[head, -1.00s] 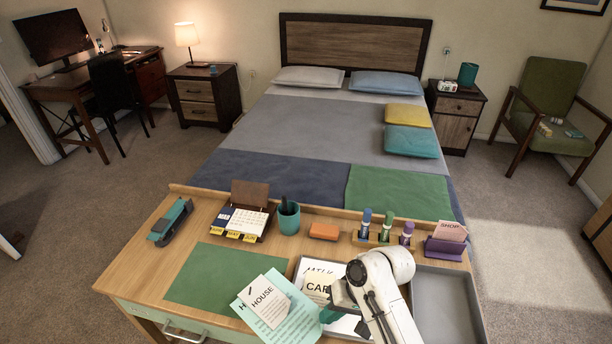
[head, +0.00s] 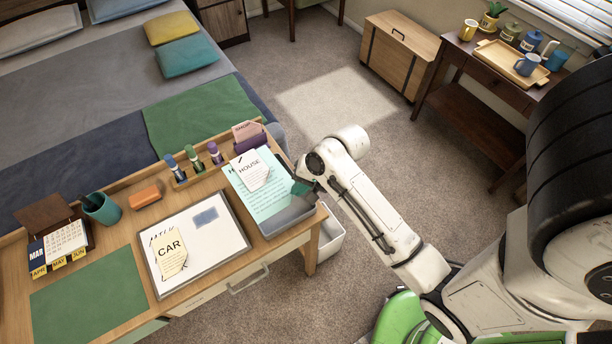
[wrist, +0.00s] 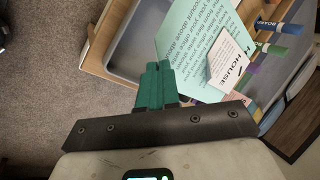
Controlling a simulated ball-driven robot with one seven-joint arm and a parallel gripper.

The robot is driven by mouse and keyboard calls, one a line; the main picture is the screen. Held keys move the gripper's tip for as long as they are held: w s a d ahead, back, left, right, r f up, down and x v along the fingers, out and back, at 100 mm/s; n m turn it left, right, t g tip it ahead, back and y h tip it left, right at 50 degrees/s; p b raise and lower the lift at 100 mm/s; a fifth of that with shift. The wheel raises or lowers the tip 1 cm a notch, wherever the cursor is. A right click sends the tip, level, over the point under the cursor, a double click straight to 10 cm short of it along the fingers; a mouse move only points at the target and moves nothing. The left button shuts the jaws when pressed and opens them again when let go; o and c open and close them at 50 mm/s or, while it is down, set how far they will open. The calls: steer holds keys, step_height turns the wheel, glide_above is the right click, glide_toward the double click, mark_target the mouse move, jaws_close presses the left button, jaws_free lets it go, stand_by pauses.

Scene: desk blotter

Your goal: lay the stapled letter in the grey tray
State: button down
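The stapled letter (head: 257,190) is a mint-green sheet with a small white HOUSE note (head: 250,172) at its upper part. It lies over the grey tray (head: 290,219) at the desk's right end, covering much of it. Whether it rests on the tray floor is hard to tell. My gripper (head: 298,187) is at the letter's right edge, above the tray's right side. In the wrist view, my gripper's green fingers (wrist: 155,84) are close together on the edge of the letter (wrist: 195,45), and the tray (wrist: 130,50) shows beside it.
A second tray holds a white sheet (head: 207,238) with a yellow CAR note (head: 170,252). Behind stand several markers (head: 194,160), a purple card holder (head: 248,143) and an orange block (head: 145,196). The green blotter (head: 85,303) is bare. A white bin (head: 331,236) stands beside the desk.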

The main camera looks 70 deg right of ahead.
steer(key=shift+s+d+r+m, duration=0.2)
steer(key=shift+s+d, duration=0.1)
steer(key=shift+d, duration=0.15)
steer(key=shift+s+d+r+m, duration=0.2)
steer(key=shift+s+d, duration=0.1)
steer(key=shift+d, duration=0.1)
steer(key=shift+a, duration=0.1)
steer(key=shift+f+b, duration=1.8)
steer(key=shift+f, duration=2.65)
steer(key=c, duration=1.8)
jaws_free()
